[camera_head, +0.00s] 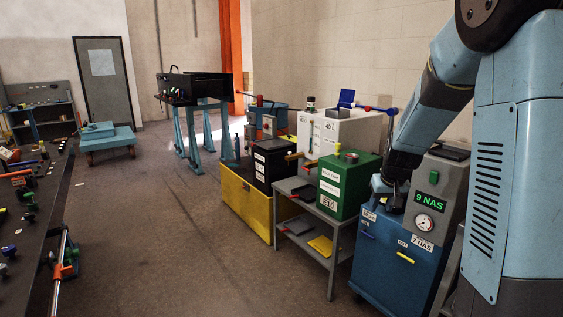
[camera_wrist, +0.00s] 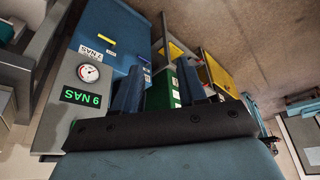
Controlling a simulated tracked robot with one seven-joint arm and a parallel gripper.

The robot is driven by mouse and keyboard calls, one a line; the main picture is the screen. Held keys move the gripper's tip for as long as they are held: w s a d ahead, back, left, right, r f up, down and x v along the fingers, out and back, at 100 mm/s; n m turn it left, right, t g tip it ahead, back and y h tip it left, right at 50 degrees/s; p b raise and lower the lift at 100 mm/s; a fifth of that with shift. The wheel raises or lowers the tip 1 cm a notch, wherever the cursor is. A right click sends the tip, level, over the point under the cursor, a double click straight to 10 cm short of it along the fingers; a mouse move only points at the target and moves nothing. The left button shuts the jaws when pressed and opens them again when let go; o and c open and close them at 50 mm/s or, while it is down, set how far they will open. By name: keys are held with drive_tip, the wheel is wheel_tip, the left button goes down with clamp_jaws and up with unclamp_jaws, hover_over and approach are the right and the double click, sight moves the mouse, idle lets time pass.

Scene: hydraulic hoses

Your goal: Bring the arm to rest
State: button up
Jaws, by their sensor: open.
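My arm comes down from the upper right in the head view, its dark wrist bent downward. My gripper (camera_head: 388,193) is at the top of the blue cabinet with the gauge (camera_head: 382,262); whether it touches the cabinet cannot be told. In the wrist view the two fingers of my gripper (camera_wrist: 160,88) stand apart with nothing seen held between them. That view is upside down and shows the blue cabinet (camera_wrist: 118,35), its round gauge and its green "9 NAS" display past the fingers.
A green box (camera_head: 345,185) stands on a grey shelf stand (camera_head: 334,236) left of the cabinet. A yellow bin (camera_head: 245,197), a black box (camera_head: 273,165) and a white tank (camera_head: 335,133) stand beyond. A dark workbench (camera_head: 45,240) is at left. The middle floor is clear.

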drive_tip(key=s+a+r, duration=0.2)
drive_tip(key=s+r, duration=0.3)
drive_tip(key=s, duration=0.5)
drive_tip(key=s+a+r, duration=0.2)
drive_tip(key=s+r, duration=0.2)
drive_tip(key=s, duration=0.6)
drive_tip(key=s+a+r+t, duration=0.1)
drive_tip(key=s+r, duration=0.4)
drive_tip(key=s, duration=0.5)
drive_tip(key=shift+a+r, duration=0.3)
drive_tip(key=shift+a, duration=0.35)
